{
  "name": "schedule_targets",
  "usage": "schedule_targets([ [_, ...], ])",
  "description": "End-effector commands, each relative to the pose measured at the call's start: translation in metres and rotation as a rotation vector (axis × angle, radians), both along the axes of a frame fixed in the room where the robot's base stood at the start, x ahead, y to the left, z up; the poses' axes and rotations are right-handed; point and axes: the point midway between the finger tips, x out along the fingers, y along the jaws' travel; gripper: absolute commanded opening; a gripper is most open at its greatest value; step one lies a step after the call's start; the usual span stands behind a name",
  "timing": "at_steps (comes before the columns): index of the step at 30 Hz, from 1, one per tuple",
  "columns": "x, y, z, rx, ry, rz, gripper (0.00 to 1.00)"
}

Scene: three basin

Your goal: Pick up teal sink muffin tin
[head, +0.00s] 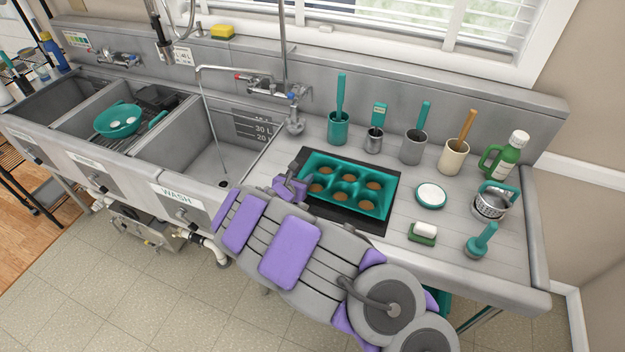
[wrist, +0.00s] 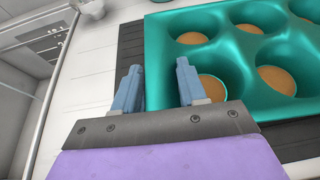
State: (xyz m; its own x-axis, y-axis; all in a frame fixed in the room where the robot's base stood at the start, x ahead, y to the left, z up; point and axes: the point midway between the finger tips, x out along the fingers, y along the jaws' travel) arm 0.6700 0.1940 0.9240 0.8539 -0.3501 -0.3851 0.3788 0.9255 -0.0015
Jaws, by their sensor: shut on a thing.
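The teal muffin tin (head: 347,163) has several cups with brown bottoms and lies on a black mat (head: 345,212) on the steel counter right of the sinks. In the wrist view the tin (wrist: 255,103) fills the upper right. My gripper (head: 299,178) is at the tin's left edge. In the wrist view my gripper's two blue-grey fingers (wrist: 159,72) stand on either side of the tin's near left rim, shut on it. I cannot tell whether the tin is lifted off the mat.
Right of the tin are a round white-topped dish (head: 431,195), a sponge (head: 423,233), a teal-handled brush (head: 481,241) and a metal strainer (head: 491,203). Behind it stand several utensil holders, including a cream one (head: 453,157). The wash basin (head: 205,160) is to the left.

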Motion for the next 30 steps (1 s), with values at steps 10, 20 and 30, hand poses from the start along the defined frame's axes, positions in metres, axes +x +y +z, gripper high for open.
schedule_targets([
  [10, -0.008, 0.005, 0.039, -0.005, -0.006, 0.005, 0.00],
  [20, -0.083, 0.032, 0.044, -0.007, -0.001, 0.007, 0.00],
  [30, -0.135, 0.048, 0.048, -0.002, -0.001, 0.001, 0.00],
])
